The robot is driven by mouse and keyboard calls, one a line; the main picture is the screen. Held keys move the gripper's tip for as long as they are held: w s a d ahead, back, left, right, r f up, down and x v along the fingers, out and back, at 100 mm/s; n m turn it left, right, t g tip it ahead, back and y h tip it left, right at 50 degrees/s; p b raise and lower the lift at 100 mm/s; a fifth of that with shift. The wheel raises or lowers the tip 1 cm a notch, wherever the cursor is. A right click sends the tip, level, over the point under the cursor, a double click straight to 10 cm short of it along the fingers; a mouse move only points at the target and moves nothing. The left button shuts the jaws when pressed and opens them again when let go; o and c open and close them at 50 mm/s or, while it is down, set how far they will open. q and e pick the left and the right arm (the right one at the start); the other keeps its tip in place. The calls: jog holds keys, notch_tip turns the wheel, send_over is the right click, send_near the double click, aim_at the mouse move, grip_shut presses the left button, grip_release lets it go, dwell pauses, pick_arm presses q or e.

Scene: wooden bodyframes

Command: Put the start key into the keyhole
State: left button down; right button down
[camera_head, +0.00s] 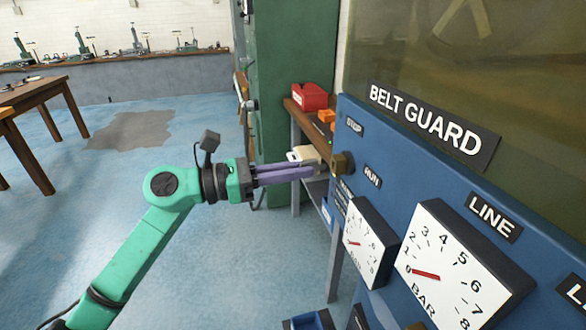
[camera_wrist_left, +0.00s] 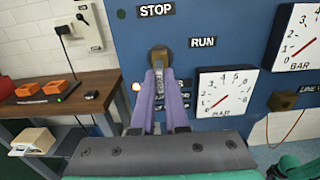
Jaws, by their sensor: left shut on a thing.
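My left gripper (camera_head: 313,172), with purple fingers, reaches in from the left toward the blue panel. In the left wrist view the gripper (camera_wrist_left: 161,76) is shut on a narrow grey piece, the start key (camera_wrist_left: 160,84), mostly hidden between the fingers. In the left wrist view the keyhole block (camera_wrist_left: 160,56) is straight ahead of the fingertips. The fingertips are close to it; I cannot tell whether the key touches or enters it. My right gripper is not in view.
Two white BAR gauges (camera_head: 455,268) (camera_head: 366,243) stick out of the panel to the right of and below the keyhole. A wooden bench (camera_wrist_left: 92,92) with orange boxes (camera_wrist_left: 42,89) stands left of the panel.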

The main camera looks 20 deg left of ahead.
pick_arm(q)
jog(key=shift+b, duration=0.35)
dwell(0.6)
dwell(0.3)
jog(key=shift+b, duration=0.4)
jog(key=shift+w+d, duration=0.1)
jog(key=shift+d, duration=0.05)
dwell(0.4)
jog(key=shift+p+x, duration=0.4)
jog(key=shift+x, duration=0.85)
